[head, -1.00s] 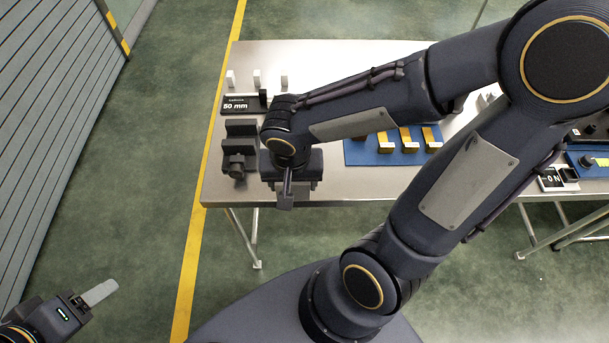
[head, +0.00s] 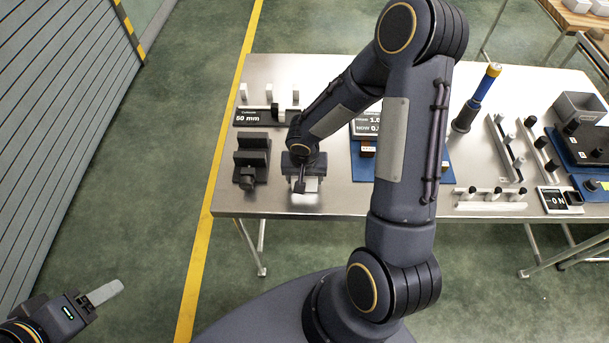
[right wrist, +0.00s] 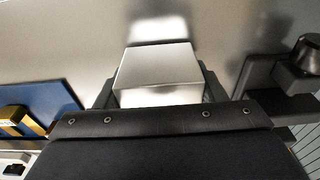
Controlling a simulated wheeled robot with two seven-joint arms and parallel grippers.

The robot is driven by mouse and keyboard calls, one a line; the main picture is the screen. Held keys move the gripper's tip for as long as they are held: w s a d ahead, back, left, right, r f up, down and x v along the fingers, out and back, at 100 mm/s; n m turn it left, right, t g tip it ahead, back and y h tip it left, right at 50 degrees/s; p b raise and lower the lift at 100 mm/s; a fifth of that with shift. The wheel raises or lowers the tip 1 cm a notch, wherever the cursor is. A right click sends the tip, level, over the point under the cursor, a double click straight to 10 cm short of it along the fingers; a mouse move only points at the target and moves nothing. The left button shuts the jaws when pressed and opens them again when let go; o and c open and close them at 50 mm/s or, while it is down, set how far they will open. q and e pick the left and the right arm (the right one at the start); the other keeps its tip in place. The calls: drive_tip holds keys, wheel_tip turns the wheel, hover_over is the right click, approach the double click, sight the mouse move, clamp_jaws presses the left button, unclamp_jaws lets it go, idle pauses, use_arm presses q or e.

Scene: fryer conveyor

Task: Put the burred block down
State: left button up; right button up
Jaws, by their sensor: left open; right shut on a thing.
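The burred block shows as a plain silver metal block (right wrist: 158,72) in the right wrist view, between the dark fingers of my right gripper. In the head view my right gripper (head: 306,184) is over the front left part of the steel table (head: 340,197), shut on the block (head: 313,185), which is partly hidden by the gripper. The block is at or just above the table top; I cannot tell if it touches. No burr can be made out. My left gripper (head: 101,293) is open and empty, low over the floor at the lower left, away from the table.
A black vise-like fixture (head: 252,158) stands just left of my right gripper. Behind it are a "50 mm" sign (head: 250,117) and small white blocks. A blue mat (head: 360,168) lies to the right, partly behind my arm. A blue-handled tool (head: 483,88) stands farther right.

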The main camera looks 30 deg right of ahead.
drive_tip(key=shift+f, duration=0.2)
drive_tip(key=shift+f+b, duration=0.1)
drive_tip(key=shift+b, duration=0.2)
drive_tip(key=o, duration=1.2)
drive_tip(key=shift+r+p, duration=0.3)
drive_tip(key=shift+p, duration=0.1)
drive_tip(key=r, duration=0.7)
drive_tip(key=s+r, duration=0.1)
drive_tip(key=r, duration=0.3)
drive_tip(key=shift+s+a+r, duration=0.1)
drive_tip(key=shift+a, duration=0.25)
drive_tip(key=s+a+r+n+t+y, duration=0.1)
drive_tip(key=s+r, duration=0.3)
drive_tip(key=s, duration=0.1)
drive_tip(key=s+a+r+n+t+y, duration=0.1)
drive_tip(key=s+r+n+t+y, duration=0.1)
drive_tip(key=s+r, duration=0.3)
drive_tip(key=s+a+r+n+t+y, duration=0.1)
drive_tip(key=s+r, duration=0.3)
drive_tip(key=s, duration=0.2)
drive_tip(key=shift+a+r+n+y, duration=0.3)
drive_tip(key=shift+r, duration=0.05)
